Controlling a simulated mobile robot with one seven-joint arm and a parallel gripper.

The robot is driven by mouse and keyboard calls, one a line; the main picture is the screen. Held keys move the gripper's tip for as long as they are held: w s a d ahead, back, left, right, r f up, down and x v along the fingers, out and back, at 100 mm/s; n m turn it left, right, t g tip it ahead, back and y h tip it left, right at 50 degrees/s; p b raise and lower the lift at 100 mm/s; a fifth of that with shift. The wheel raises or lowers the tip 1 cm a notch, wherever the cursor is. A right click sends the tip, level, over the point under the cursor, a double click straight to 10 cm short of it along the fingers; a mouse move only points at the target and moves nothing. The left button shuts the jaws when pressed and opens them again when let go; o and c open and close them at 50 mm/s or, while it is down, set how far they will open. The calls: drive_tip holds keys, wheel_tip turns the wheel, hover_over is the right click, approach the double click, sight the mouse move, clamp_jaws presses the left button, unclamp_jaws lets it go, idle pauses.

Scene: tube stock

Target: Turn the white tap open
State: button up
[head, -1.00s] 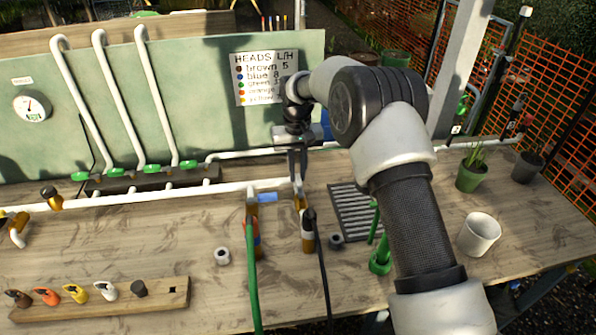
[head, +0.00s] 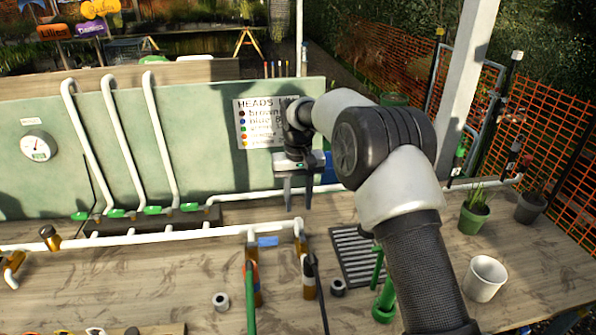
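My gripper (head: 298,207) points down, its two fingers apart with nothing seen between them. It hangs above the right end of the white pipe (head: 160,238), in front of the green panel. Below the pipe's right end is a brass fitting (head: 309,288) with a pale part near its top and a black hose. A brass fitting with a green hose (head: 250,300) is to its left. I cannot tell for sure which fitting is the white tap. A white tap head (head: 95,331) shows only partly at the bottom left edge, beside a yellow one.
A manifold with several green handles (head: 152,210) and upright white pipes stands at the back left. A gauge (head: 37,146) is on the panel. A dark grate (head: 357,257), white cup (head: 485,278) and plant pots (head: 474,218) are on the right.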

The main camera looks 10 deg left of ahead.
sight(298, 219)
wheel_tip(298, 219, up, 12)
drive_tip(key=shift+r+p, duration=0.15)
drive_tip(key=shift+p, duration=0.25)
drive_tip(key=s+d+r+m+t, duration=0.2)
drive_tip(key=s+d+r+t, duration=0.1)
drive_tip(key=s+d+r, duration=1.1)
drive_tip(key=s+d+f+m+t+p, duration=0.1)
drive_tip(key=s+d, duration=0.4)
drive_tip(key=s, duration=0.5)
drive_tip(key=s+d+f+t, duration=0.1)
drive_tip(key=s+d+f, duration=0.2)
drive_tip(key=s+d, duration=0.3)
drive_tip(key=s, duration=0.4)
drive_tip(key=shift+d+f+m+t+p, duration=0.15)
drive_tip(key=shift+f+m+t+p, duration=0.15)
drive_tip(key=shift+m+p, duration=0.1)
